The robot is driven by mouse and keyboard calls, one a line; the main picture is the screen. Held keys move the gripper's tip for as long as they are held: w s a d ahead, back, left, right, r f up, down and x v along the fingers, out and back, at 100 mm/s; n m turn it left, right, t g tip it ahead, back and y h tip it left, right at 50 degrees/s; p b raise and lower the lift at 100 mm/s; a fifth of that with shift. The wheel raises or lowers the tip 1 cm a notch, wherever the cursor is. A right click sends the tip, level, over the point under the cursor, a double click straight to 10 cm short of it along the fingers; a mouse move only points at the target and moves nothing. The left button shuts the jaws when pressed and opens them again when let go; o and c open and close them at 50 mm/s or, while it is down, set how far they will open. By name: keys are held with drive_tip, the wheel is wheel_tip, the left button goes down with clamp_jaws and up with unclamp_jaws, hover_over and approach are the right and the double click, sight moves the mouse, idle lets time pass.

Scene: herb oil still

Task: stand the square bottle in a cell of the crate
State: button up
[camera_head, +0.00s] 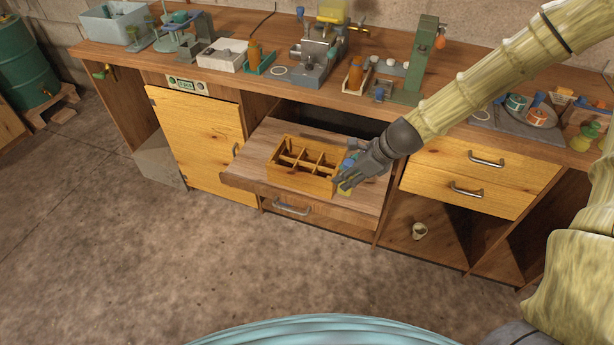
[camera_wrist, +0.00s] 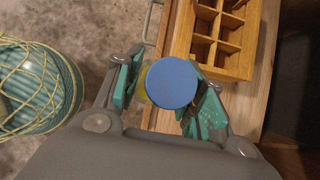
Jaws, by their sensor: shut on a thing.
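The wooden crate (camera_head: 307,185) with open cells rests on the pulled-out drawer top below the bench. It also shows at the upper right of the wrist view (camera_wrist: 222,69), and the cells I see there look empty. My gripper (camera_head: 347,181) is just right of the crate in the head view. In the wrist view my gripper (camera_wrist: 165,92) is shut on a bottle with a round blue cap (camera_wrist: 171,83) and a sliver of yellow body. The cap and fingers hide most of the body, so I cannot tell its shape or its height above the surface.
The pulled-out wooden surface (camera_head: 243,180) has bare room left of the crate. The bench top (camera_head: 225,80) above holds a press, a green stand (camera_head: 421,55), trays and bottles. A drawer front (camera_head: 470,188) stands right of my gripper.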

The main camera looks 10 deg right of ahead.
drive_tip(key=w+a+f+m+p, duration=0.1)
drive_tip(key=w+f+m, duration=0.1)
drive_tip(key=w, duration=0.5)
drive_tip(key=w+a+f+m+t+h+p, duration=0.1)
drive_tip(key=w+f, duration=0.3)
drive_tip(key=w, duration=0.2)
drive_tip(key=shift+w+a+m+h, duration=0.3)
drive_tip(key=shift+w+m, duration=0.05)
drive_tip(key=shift+m, duration=0.05)
idle(0.4)
drive_tip(key=shift+f, duration=0.55)
drive_tip(key=o, duration=1.2)
